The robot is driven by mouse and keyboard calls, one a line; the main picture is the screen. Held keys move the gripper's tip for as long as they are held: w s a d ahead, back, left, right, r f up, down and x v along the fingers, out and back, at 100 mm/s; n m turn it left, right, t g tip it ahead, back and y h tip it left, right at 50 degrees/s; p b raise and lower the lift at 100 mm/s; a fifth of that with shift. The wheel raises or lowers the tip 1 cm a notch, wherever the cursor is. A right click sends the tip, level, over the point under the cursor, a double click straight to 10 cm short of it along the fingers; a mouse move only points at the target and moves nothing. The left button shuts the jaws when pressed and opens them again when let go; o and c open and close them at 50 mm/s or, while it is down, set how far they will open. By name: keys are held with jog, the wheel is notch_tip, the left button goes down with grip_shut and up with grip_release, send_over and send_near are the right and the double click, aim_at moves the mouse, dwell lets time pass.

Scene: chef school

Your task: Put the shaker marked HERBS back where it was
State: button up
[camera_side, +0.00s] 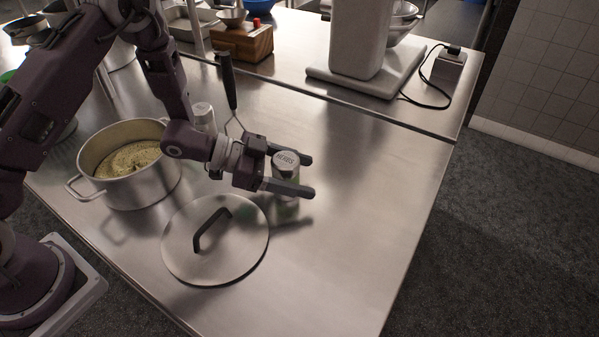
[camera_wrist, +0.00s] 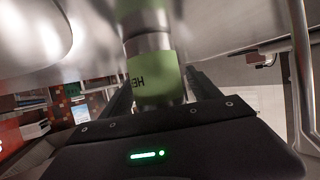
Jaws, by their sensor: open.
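My gripper (camera_side: 309,175) is open, level with the counter, with one finger on each side of the shaker. In the wrist view the shaker (camera_wrist: 151,75) shows its green label, with part of the lettering, between my fingers (camera_wrist: 160,85). I cannot tell whether either finger touches it. The lower body is partly hidden by the near finger, and whether its base rests on the counter is unclear.
A pot of food (camera_side: 140,192) stands left, its lid (camera_side: 240,255) flat in front. A second shaker (camera_side: 203,114) and an upright dark-handled utensil (camera_side: 228,82) are behind my arm. A mixer (camera_side: 357,45) stands at the back. The counter's right side is clear.

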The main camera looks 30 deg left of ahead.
jog(key=shift+s+a+r, duration=0.1)
jog(key=shift+a+r, duration=0.1)
jog(key=shift+r, duration=0.05)
jog(key=v, duration=0.7)
